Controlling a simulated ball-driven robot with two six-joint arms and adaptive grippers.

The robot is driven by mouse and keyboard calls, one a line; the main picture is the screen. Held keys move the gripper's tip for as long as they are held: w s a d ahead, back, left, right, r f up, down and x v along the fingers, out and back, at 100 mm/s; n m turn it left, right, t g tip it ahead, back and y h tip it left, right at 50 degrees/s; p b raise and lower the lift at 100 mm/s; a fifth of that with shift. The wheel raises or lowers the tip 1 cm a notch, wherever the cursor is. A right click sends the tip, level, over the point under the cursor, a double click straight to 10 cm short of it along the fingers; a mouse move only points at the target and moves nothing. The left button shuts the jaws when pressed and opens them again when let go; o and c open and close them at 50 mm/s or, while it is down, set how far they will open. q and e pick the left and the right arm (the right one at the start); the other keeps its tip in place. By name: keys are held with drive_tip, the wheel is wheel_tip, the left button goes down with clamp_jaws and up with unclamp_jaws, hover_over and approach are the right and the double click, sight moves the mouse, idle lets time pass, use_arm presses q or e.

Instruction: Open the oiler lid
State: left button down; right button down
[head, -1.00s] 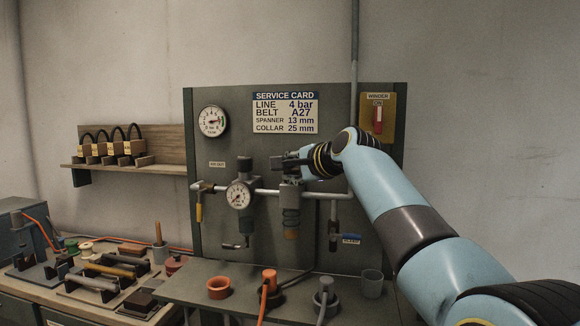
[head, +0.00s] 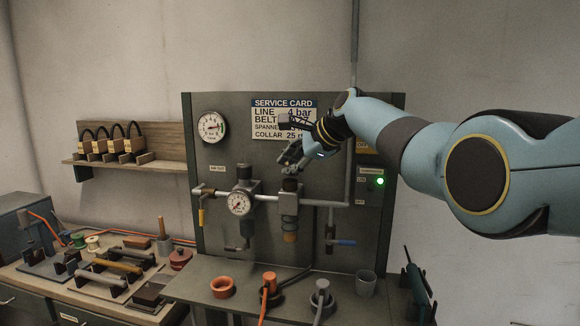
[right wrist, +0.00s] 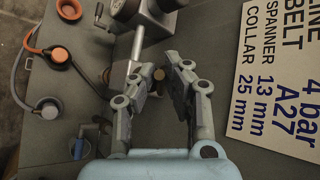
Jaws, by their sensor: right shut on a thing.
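The oiler (head: 289,205) is the right-hand unit on the pipe, with a dark top and an amber lower end. In the right wrist view a brownish round part of the oiler (right wrist: 155,87) shows behind the fingertips. My right gripper (head: 290,140) is up and above the oiler, clear of its body, in front of the service card. My left gripper is out of view.
A regulator with a gauge (head: 240,203) stands just left of the oiler on the same pipe (head: 268,198). The service card (head: 275,105) is behind the gripper. An orange ring (head: 222,287) and a grey cup (head: 365,283) stand on the ledge. A green light (head: 380,181) is lit.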

idle(0.4)
drive_tip(key=c, duration=1.4)
unclamp_jaws()
drive_tip(key=shift+w, duration=0.1)
drive_tip(key=v, duration=1.2)
